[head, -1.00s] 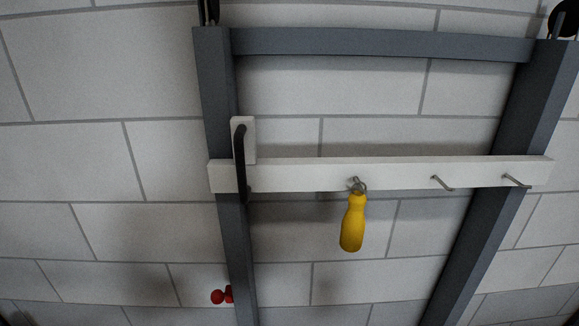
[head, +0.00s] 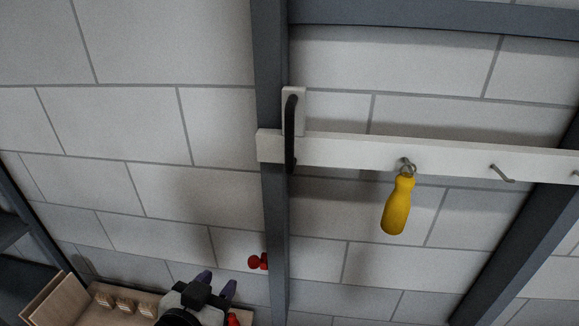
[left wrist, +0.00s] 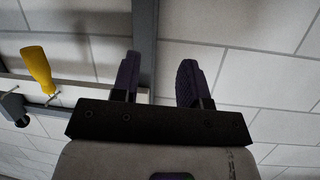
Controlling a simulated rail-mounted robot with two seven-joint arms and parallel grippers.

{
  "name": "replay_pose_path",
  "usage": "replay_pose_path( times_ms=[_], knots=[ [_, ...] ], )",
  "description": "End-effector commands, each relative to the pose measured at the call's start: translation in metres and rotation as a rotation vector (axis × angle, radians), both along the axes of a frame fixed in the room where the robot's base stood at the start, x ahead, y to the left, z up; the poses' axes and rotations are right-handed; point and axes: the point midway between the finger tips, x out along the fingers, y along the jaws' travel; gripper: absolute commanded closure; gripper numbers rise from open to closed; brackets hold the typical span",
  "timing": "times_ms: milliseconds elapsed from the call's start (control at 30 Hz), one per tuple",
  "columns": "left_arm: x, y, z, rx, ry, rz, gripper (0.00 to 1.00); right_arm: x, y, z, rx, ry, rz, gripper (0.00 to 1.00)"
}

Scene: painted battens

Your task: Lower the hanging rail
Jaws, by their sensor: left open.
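The white hanging rail (head: 340,152) lies across two dark grey posts, with a black handle (head: 291,130) on a small white plate at its left end. A yellow-handled tool (head: 397,205) hangs from one of its hooks. My right gripper is out of view.
A wooden tray (head: 45,300) with several small light pieces (head: 115,302) stands at lower left. Something red (head: 233,320) shows beside my left gripper. A grey crossbar (head: 430,18) spans the posts above. The pale block wall left of the post is clear.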

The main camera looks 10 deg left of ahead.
Motion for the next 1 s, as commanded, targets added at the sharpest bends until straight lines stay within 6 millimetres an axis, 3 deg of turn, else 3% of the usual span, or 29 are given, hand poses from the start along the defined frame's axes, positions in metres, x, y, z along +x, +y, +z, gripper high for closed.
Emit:
replay_pose_path(
  times_ms=[33, 300, 500, 600, 633, 700, 1000],
  knots=[
    [0.006, -0.005, 0.027, -0.003, -0.060, -0.009, 0.59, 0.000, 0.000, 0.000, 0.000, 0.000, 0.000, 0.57],
    [0.014, -0.032, 0.152, 0.003, -0.313, -0.059, 0.59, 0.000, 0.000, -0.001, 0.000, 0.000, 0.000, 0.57],
    [0.004, -0.055, 0.225, 0.006, -0.448, -0.093, 0.59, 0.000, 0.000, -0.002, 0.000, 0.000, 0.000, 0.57],
    [-0.001, -0.069, 0.250, 0.004, -0.482, -0.108, 0.59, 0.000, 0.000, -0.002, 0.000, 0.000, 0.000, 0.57],
    [-0.001, -0.075, 0.256, 0.000, -0.483, -0.114, 0.59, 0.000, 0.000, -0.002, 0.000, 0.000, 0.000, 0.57],
    [0.013, -0.092, 0.238, -0.029, -0.390, -0.111, 0.59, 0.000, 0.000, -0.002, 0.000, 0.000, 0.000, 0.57],
    [0.025, -0.089, 0.229, -0.160, -0.314, -0.060, 0.59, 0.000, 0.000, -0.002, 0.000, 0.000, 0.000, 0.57]
  ],
)
